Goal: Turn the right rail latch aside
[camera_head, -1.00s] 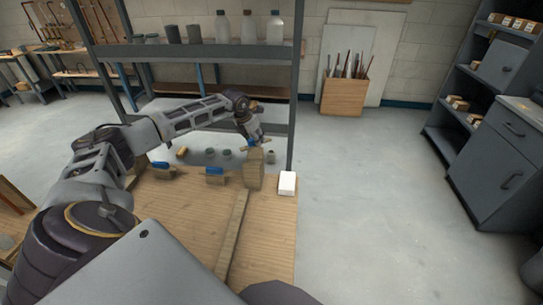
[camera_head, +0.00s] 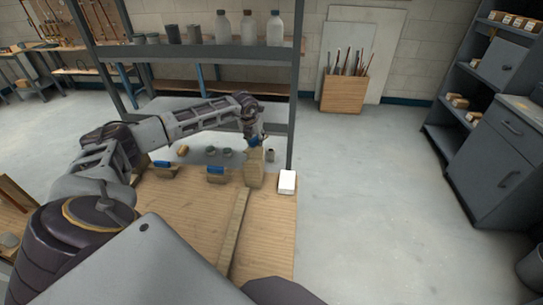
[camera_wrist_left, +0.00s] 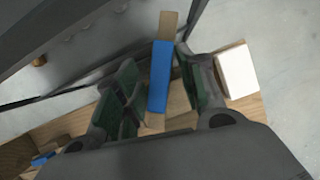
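A blue bar on a wooden piece, seemingly the right rail latch (camera_wrist_left: 160,78), lies between the fingers of my left gripper (camera_wrist_left: 161,88) in the left wrist view. The fingers are open, one on each side of the bar, with narrow gaps visible. In the head view my left gripper (camera_head: 254,135) is at the top of a tall wooden block (camera_head: 255,170) and mostly hides the blue bar there. Two lower wooden blocks with blue tops, left (camera_head: 162,165) and middle (camera_head: 216,171), stand to its left. My right gripper is not in view.
A white block (camera_head: 287,181) sits at the table's right edge, just right of the tall block. A wooden strip (camera_head: 235,235) runs along the wooden tabletop (camera_head: 190,220). A metal shelf (camera_head: 200,53) with bottles stands behind.

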